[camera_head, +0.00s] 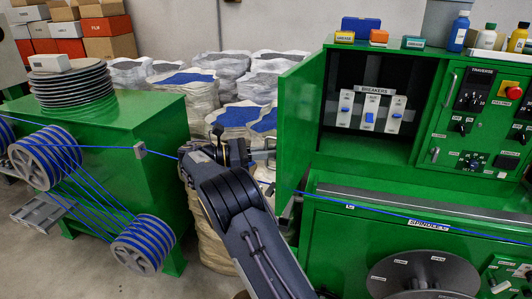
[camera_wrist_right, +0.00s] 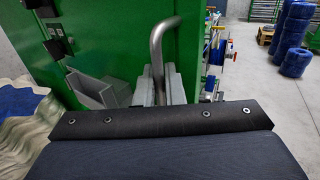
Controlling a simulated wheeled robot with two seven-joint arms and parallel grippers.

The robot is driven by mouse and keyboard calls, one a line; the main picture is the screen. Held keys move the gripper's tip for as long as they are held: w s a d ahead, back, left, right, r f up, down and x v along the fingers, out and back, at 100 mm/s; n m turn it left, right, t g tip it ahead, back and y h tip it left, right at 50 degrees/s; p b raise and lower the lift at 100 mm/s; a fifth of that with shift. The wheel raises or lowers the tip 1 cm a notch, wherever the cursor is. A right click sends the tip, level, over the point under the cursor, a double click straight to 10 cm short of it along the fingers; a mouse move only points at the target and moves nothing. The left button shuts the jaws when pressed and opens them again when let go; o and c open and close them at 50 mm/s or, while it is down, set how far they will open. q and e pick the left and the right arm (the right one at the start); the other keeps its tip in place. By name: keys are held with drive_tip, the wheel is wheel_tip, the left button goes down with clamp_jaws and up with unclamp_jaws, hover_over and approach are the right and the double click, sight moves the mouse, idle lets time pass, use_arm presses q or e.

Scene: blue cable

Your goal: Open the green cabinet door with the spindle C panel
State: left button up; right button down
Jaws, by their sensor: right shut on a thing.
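The green cabinet (camera_head: 345,240) stands at the right in the head view, with a "SPINDLE" label (camera_head: 430,225) on its front. Its upper left door (camera_head: 300,120) is swung out to the left, and the breaker compartment (camera_head: 345,75) behind it is exposed. My right gripper (camera_head: 265,155) is at the outer side of this door, partly hidden by my wrist. In the right wrist view, the fingers of the gripper (camera_wrist_right: 164,85) are shut around a bent metal handle (camera_wrist_right: 160,42) on a green panel (camera_wrist_right: 100,45). My left gripper is not in view.
A green machine (camera_head: 155,140) with blue cable spools (camera_head: 145,243) stands at the left. Wrapped sacks (camera_head: 200,90) fill the space behind my arm. A blue cable (camera_head: 375,210) runs across the cabinet front. Bottles (camera_head: 487,37) and small boxes (camera_head: 360,25) stand on the cabinet top.

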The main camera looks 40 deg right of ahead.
drive_tip(key=c, duration=1.6)
unclamp_jaws()
drive_tip(key=b+v, duration=0.1)
drive_tip(key=v, duration=0.7)
